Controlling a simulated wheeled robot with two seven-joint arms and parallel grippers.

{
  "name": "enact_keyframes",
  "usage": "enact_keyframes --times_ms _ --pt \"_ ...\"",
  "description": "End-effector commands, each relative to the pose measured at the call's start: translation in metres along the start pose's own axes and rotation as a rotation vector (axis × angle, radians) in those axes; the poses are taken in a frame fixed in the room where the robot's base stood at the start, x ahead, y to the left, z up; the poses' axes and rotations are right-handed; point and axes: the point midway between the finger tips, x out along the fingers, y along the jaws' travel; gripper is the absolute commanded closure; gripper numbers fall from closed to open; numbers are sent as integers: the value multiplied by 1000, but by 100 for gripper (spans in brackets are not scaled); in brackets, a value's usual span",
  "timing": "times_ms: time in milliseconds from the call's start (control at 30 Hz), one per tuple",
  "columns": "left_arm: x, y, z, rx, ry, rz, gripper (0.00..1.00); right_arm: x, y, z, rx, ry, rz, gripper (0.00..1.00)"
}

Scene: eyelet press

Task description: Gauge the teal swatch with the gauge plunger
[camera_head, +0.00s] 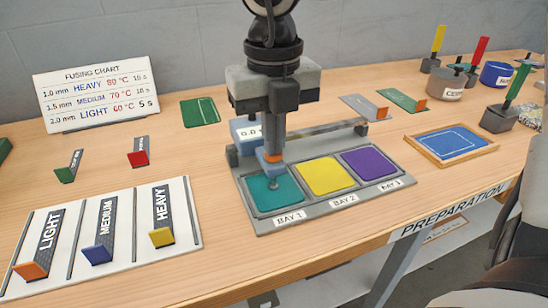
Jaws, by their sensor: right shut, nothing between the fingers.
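The teal swatch (262,197) lies flat in the leftmost bay, labelled BAY 1, of the grey gauge tray (310,212). The gauge with a white readout (246,131) stands behind that bay; its digits are partly hidden by my gripper. The orange-topped gauge plunger (272,157) is over the teal swatch, and a small dark foot shows on the swatch. My right gripper (274,148) points down, shut and empty, with its fingertips at the plunger's top. I cannot tell whether they touch it. My left gripper is not in view.
Yellow (325,175) and purple (371,163) swatches fill BAY 2 and BAY 3. A LIGHT, MEDIUM, HEAVY board (130,262) is at left, a fusing chart (95,95) behind. A framed blue mat (450,142), cups and upright tools stand at right.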

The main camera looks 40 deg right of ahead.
Motion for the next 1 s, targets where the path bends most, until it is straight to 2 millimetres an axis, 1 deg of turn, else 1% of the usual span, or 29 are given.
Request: enact_keyframes --times_ms 467,567,1000 --pt "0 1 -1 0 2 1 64 1 0 -1 1 6 -1 100" --pt "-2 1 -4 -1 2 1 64 -4 0 -1 1 5 -2 100" --pt "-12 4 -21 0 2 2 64 -41 0 0 0 3 -2 100"
